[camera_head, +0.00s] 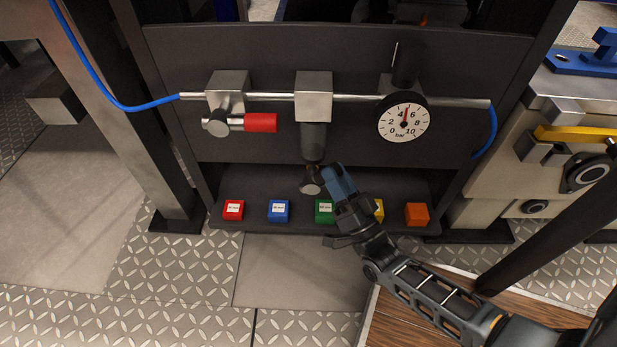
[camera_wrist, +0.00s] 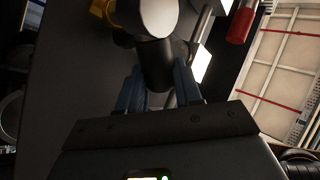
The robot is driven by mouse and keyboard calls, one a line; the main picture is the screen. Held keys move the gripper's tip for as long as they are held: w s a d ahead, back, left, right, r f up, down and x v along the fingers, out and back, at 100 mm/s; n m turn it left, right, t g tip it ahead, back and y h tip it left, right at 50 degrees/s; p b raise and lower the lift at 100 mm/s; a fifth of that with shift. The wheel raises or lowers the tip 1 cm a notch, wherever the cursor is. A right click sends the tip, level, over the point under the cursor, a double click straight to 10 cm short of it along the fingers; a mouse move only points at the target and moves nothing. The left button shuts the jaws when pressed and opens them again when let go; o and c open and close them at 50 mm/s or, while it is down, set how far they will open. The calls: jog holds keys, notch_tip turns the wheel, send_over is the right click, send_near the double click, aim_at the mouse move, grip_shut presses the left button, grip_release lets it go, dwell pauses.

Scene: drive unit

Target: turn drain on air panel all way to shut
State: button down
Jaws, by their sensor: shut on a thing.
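The air panel (camera_head: 250,150) is a dark upright plate with a metal pipe across it. Its middle block has a dark grey bowl (camera_head: 314,140) hanging below, with the drain (camera_head: 311,182), a small metallic knob, at the bottom. My gripper (camera_head: 328,178) reaches in from the lower right with its blue fingers at the drain. In the wrist view, the fingers of my gripper (camera_wrist: 158,92) stand on either side of a dark cylindrical part, the drain (camera_wrist: 155,65), and are shut on it. The knob's turn angle cannot be read.
A red-handled valve (camera_head: 260,123) sits left on the pipe, and a gauge (camera_head: 404,122) at right reads about 5 bar. Several coloured blocks, including a red one (camera_head: 233,210) and an orange one (camera_head: 418,214), line the ledge below, close under my gripper.

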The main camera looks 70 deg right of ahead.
jog(key=shift+s+d+f+m+g+h+b, duration=0.15)
jog(key=shift+f+m+g+h+b, duration=0.45)
jog(key=shift+m+g+h, duration=1.85)
jog(key=shift+s+a+f+m+g+h+b, duration=0.2)
jog(key=shift+f+m+g+h, duration=1)
jog(key=shift+m, duration=2.35)
jog(key=shift+s+d+f+m+g+h+b, duration=0.15)
jog(key=shift+f+m+g+h+b, duration=0.35)
jog(key=shift+m+g+h, duration=1.95)
jog(key=shift+f+m+t, duration=0.1)
jog(key=shift+m+t, duration=0.55)
jog(key=shift+t, duration=0.05)
jog(key=c, duration=0.8)
grip_release()
jog(key=shift+o, duration=0.2)
jog(key=v, duration=0.7)
jog(key=shift+a+f, duration=0.2)
jog(key=shift+a, duration=0.1)
jog(key=shift+s, duration=0.1)
